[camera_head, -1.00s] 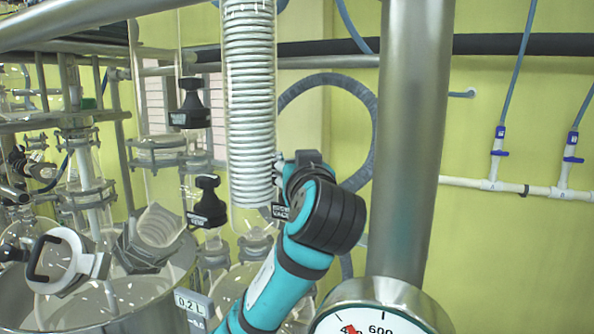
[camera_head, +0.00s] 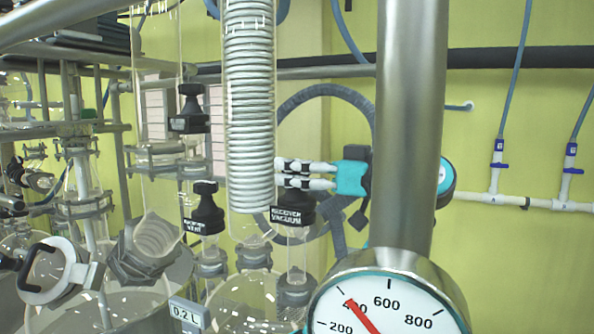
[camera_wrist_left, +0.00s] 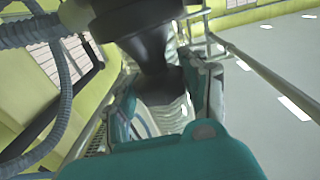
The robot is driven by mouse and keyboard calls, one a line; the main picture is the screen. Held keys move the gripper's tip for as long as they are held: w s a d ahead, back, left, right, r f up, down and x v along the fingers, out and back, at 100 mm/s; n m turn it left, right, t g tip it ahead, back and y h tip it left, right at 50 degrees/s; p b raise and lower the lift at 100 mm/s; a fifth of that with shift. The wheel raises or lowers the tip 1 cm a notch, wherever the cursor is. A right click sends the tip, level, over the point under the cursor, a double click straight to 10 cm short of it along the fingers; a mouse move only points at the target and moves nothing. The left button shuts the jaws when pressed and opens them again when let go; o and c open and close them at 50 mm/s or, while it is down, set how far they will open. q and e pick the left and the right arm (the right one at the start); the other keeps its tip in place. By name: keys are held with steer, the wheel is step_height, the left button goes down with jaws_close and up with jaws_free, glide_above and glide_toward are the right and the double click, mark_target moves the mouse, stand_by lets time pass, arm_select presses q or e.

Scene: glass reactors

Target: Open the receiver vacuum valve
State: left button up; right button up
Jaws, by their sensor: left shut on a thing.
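The receiver vacuum valve (camera_head: 293,212) is a black knob with a white-lettered label on a glass neck, right of the coiled glass condenser. My left gripper (camera_head: 280,174) comes to it from the right, with a teal body and two pale, black-banded fingers pointing left at the knob's top. In the left wrist view a dark, waisted knob (camera_wrist_left: 152,55) stands between the fingers, and the gripper is shut on it. My right gripper is not in view.
The receiver vent valve (camera_head: 206,212) stands just left, with another black knob (camera_head: 188,110) above it. The coiled condenser (camera_head: 249,110) is close beside the fingers. A steel column (camera_head: 408,130) and a pressure gauge (camera_head: 385,308) stand in front on the right.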

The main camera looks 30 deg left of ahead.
arm_select(q)
steer(key=n+g+p, duration=0.1)
steer(key=g, duration=0.1)
steer(key=n+g, duration=0.1)
steer(key=shift+d+r+g+p, duration=0.1)
steer(key=shift+r+g+p, duration=0.1)
steer(key=shift+g+p, duration=0.2)
steer(key=shift+f+n+g+h+p, duration=0.1)
steer(key=shift+n+g+h+p, duration=0.6)
steer(key=shift+n+g+p, duration=0.65)
steer(key=shift+b, duration=0.3)
steer(key=o, duration=1.2)
steer(key=shift+f, duration=0.1)
